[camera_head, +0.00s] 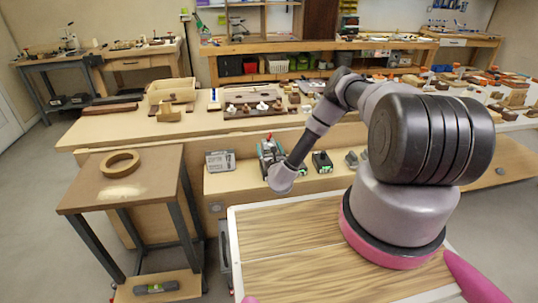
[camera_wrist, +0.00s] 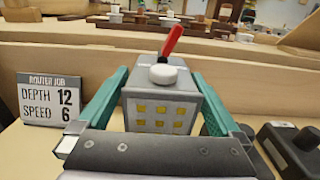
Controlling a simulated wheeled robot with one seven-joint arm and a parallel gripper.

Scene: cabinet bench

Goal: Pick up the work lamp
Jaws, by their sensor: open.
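What looks like the work lamp (camera_wrist: 160,112) is a grey box with several yellow squares on its front and a white round knob on top. It stands upright in the middle of the wrist view. A red stick-like part rises behind the knob; I cannot tell if it belongs to the lamp. My gripper (camera_wrist: 161,78) is open, with its teal fingers on the left and right of the box. Whether either finger touches it is unclear. In the head view my gripper (camera_head: 270,152) is at the low shelf, and the lamp is mostly hidden there.
A "Router job" sign (camera_wrist: 50,98) stands left of my gripper, also in the head view (camera_head: 219,161). A black device (camera_wrist: 290,148) sits close on the right. The bench's upright board (camera_wrist: 60,62) rises behind. A small table with a tape ring (camera_head: 120,163) stands at left.

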